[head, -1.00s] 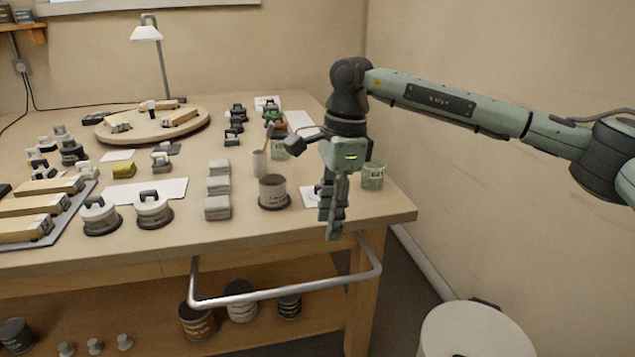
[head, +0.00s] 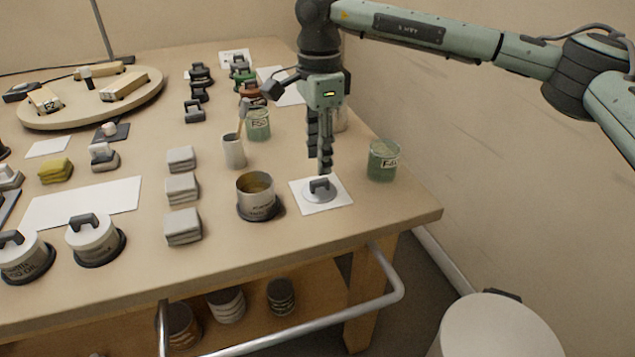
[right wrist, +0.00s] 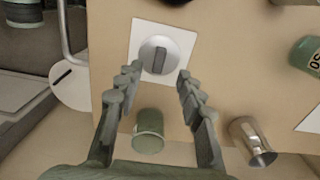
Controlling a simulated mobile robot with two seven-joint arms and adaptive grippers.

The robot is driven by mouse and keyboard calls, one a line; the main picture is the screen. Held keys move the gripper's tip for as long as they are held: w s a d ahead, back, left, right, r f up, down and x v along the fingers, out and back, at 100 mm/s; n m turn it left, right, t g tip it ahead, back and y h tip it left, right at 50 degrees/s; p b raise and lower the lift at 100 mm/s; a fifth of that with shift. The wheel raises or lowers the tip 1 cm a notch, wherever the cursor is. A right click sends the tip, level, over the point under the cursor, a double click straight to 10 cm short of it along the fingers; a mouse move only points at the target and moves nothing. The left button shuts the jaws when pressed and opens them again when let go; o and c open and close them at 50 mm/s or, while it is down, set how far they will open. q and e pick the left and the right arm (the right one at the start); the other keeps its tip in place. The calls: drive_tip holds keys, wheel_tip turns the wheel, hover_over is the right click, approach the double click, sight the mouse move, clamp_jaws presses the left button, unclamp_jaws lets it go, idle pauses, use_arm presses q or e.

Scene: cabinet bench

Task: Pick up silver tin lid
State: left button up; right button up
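The silver tin lid (head: 320,190) is a round disc with a dark handle on top. It lies on a white square sheet (head: 334,205) near the bench's right end. It also shows in the right wrist view (right wrist: 159,54), with its handle running up and down the picture. My right gripper (head: 322,170) points down just above the lid in the head view. In the right wrist view its fingers (right wrist: 156,85) are spread apart, with nothing between them, and the lid lies beyond the tips. My left gripper is in neither view.
An open tin (head: 257,198) stands left of the lid, and a green labelled jar (head: 383,160) stands to its right. Another green jar (head: 258,125) and a cup with a brush (head: 233,150) stand behind. Grey folded cloths (head: 183,188) are further left. A metal rail (head: 300,328) runs along the front.

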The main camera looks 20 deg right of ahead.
sight(320, 180)
wheel_tip(320, 180, down, 5)
drive_tip(key=shift+s+r+p, duration=0.1)
drive_tip(key=shift+r+p, duration=0.05)
drive_tip(key=shift+p, duration=0.15)
drive_tip(key=shift+f, duration=0.25)
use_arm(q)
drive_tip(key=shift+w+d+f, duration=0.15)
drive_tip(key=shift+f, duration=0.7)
use_arm(e)
clamp_jaws()
